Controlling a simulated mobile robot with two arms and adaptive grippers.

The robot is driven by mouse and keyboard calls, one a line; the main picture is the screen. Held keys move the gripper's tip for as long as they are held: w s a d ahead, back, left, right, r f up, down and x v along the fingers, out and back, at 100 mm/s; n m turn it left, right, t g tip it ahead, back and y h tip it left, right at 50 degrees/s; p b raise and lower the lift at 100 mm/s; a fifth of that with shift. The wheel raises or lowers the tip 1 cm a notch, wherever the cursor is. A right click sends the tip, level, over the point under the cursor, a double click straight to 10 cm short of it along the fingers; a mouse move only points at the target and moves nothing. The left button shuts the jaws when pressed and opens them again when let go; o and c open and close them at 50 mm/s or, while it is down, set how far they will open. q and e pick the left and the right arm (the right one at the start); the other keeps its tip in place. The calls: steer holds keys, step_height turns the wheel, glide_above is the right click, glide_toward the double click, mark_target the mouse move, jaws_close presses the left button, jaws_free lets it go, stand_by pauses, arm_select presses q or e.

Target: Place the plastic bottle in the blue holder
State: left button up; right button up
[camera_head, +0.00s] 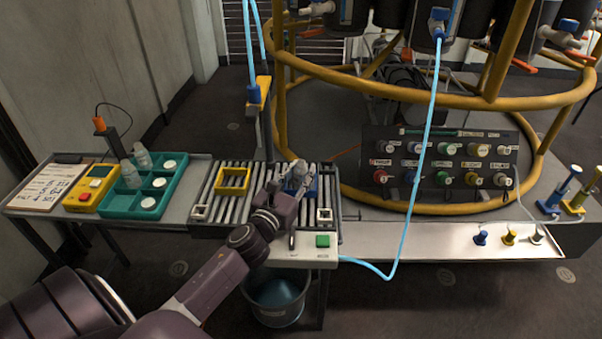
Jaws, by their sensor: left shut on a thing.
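My left gripper (298,180) reaches over the roller table and is shut on a pale plastic bottle (299,168), mostly hidden by the fingers. The blue holder (312,188) sits on the rollers right at the gripper, partly covered by it. The bottle is at or just above the holder; I cannot tell whether its base is inside. My right gripper is out of view.
A yellow holder (233,181) stands on the rollers (212,205) to the left. A teal tray (118,204) holds pale bottles (142,157) and white round pieces. A yellow device (91,190) is beside it. A panel with a green button (322,241) lies in front. A light-blue hose hangs at right.

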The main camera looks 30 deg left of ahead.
arm_select(q)
steer(key=shift+f, duration=0.1)
steer(key=o, duration=0.8)
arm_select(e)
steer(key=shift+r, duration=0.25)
arm_select(q)
steer(key=shift+r, duration=0.2)
